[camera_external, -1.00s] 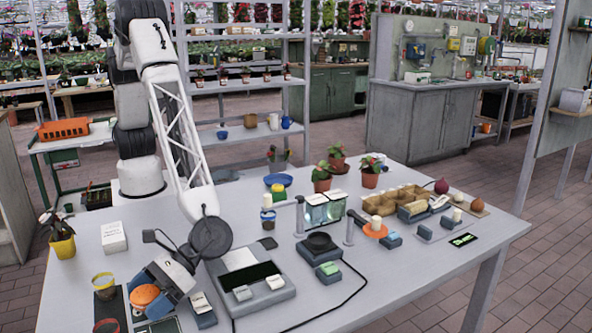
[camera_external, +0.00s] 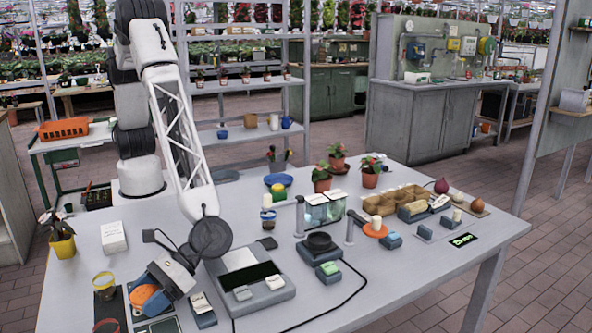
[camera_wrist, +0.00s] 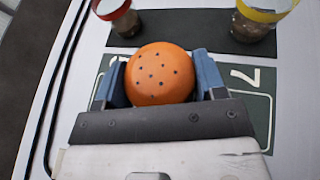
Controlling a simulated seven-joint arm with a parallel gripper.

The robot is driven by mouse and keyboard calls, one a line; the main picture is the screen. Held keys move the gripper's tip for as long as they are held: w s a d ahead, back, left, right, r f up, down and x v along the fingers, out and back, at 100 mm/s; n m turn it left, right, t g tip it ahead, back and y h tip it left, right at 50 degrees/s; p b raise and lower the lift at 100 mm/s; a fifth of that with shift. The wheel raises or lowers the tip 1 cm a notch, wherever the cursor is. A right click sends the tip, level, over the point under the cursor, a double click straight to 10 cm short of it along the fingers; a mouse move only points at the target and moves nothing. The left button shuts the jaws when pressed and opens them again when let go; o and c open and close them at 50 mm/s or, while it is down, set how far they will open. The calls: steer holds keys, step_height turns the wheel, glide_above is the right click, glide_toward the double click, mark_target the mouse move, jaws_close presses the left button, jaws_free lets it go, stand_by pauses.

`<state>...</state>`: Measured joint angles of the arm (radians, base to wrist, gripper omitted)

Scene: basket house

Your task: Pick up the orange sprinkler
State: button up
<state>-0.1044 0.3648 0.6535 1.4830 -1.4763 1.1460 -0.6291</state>
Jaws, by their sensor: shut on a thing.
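The orange sprinkler (camera_wrist: 158,73) shows in the wrist view as a round orange dome with small dark holes. It sits between the two blue fingers of my gripper (camera_wrist: 160,80), which are shut on its sides. In the external view the sprinkler (camera_external: 139,294) is at the front left of the table, partly hidden by my gripper (camera_external: 149,295). It is over a dark green panel with white markings (camera_wrist: 248,78); I cannot tell whether it touches the panel.
Two clear jars stand just beyond, one with a red rim (camera_wrist: 116,12) and one with a yellow rim (camera_wrist: 258,14). A grey device (camera_external: 272,296) and small labelled blocks lie to the right. A yellow pot (camera_external: 63,246) stands at the left edge.

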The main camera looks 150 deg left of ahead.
mark_target(145, 288)
steer(key=shift+r, duration=0.15)
steer(key=shift+r, duration=0.8)
steer(key=shift+s+r, duration=0.15)
steer(key=shift+r, duration=0.75)
steer(key=s, duration=0.5)
steer(key=s+r, duration=0.1)
steer(key=s, duration=0.4)
steer(key=s+a, duration=0.1)
steer(key=s, duration=0.4)
steer(key=shift+s+a+r, duration=0.1)
steer(key=shift+s+r, duration=0.1)
steer(key=shift+s, duration=0.1)
